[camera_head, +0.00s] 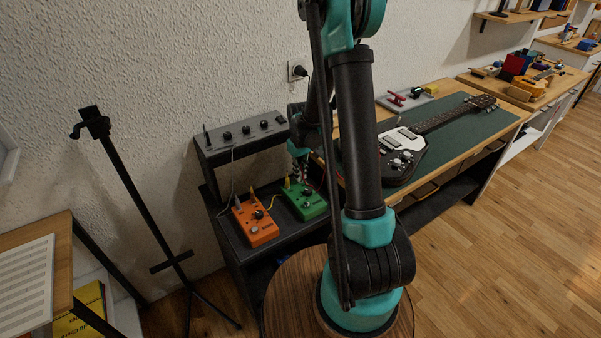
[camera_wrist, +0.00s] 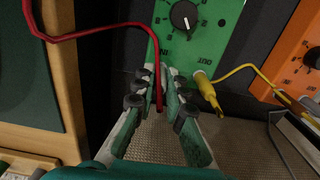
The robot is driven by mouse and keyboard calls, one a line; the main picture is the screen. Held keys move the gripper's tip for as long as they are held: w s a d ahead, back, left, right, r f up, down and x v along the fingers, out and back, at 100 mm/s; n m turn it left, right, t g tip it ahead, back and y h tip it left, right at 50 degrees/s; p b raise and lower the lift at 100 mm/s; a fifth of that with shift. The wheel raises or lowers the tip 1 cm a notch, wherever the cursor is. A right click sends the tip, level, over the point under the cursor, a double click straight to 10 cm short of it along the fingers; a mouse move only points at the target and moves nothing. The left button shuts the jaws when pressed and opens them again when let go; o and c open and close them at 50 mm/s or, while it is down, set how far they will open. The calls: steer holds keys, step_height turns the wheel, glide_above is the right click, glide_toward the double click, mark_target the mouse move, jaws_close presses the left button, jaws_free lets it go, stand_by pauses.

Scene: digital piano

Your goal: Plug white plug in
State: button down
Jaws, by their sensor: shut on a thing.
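My gripper (camera_wrist: 163,80) is shut on the end of a red cable (camera_wrist: 158,62), at the near edge of the green pedal (camera_wrist: 203,25). The fingers hide most of that plug, and I cannot tell its body colour or whether it sits in the pedal's IN socket. In the head view, my gripper (camera_head: 300,176) is low over the green pedal (camera_head: 306,201). A thin pale cable (camera_head: 232,168) runs down to the left side of the orange pedal (camera_head: 256,222), where a small pale plug (camera_head: 236,200) shows.
A yellow plug (camera_wrist: 208,92) is at the green pedal's OUT side, close beside my gripper, with its cable leading to the orange pedal (camera_wrist: 300,55). A dark box with knobs (camera_head: 243,138) stands behind the pedals. An electric guitar (camera_head: 400,152) lies on the bench at right.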

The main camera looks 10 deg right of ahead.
steer(key=shift+f, duration=0.2)
steer(key=c, duration=1.5)
jaws_free()
steer(key=shift+r, duration=2.5)
steer(key=shift+r, duration=0.1)
